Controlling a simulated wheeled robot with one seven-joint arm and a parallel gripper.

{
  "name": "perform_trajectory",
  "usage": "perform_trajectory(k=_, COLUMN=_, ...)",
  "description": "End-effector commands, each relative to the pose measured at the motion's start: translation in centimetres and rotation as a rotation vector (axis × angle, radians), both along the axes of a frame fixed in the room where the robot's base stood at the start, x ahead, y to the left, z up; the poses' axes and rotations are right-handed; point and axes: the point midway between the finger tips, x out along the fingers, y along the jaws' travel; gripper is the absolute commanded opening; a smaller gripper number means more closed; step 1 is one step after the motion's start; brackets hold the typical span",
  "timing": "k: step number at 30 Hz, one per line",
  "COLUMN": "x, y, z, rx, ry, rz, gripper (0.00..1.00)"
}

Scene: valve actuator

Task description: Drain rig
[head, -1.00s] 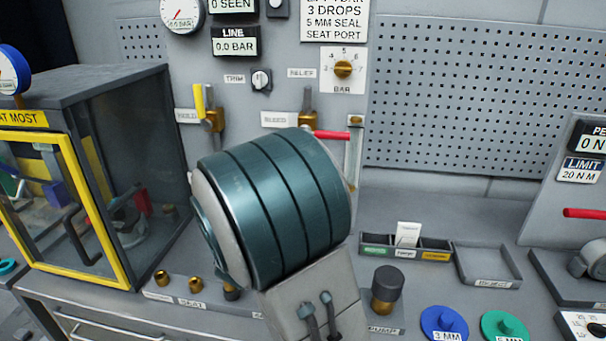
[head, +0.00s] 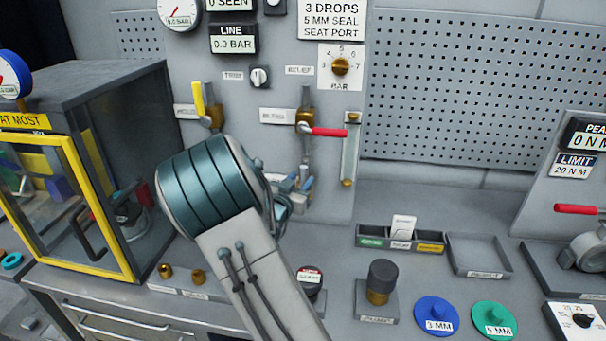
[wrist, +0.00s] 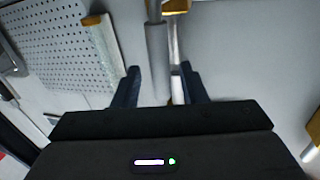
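The bleed valve (head: 304,119) on the grey panel has a brass body and a red lever (head: 328,132) pointing right. The hold valve (head: 213,116) to its left has a yellow lever (head: 199,98) standing nearly upright. The line display (head: 234,45) reads 0.0 BAR. My gripper (head: 297,183) is in front of the panel below the bleed valve, partly hidden by my arm. In the wrist view my gripper (wrist: 158,84) has its two dark fingers apart. A grey pipe (wrist: 157,55) shows between or beyond them; I cannot tell whether they touch it.
A sight tube (head: 351,150) stands just right of the bleed valve. The yellow-framed glass cabinet (head: 70,140) is left of my arm. A dark-capped brass part (head: 381,281), blue disc (head: 437,316) and green disc (head: 494,320) sit on the bench. A tray (head: 479,255) is empty.

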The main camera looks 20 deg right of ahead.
Motion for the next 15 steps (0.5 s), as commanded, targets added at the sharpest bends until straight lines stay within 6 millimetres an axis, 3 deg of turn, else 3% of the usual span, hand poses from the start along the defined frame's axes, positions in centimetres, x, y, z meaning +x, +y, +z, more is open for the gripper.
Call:
perform_trajectory(k=6, x=1.4, y=-1.6, z=0.1, rx=0.0, ry=0.0, rz=-0.001, gripper=0.39)
perform_trajectory(k=15, x=1.6, y=-1.8, z=0.0, rx=0.001, ry=0.0, rz=0.0, gripper=0.39)
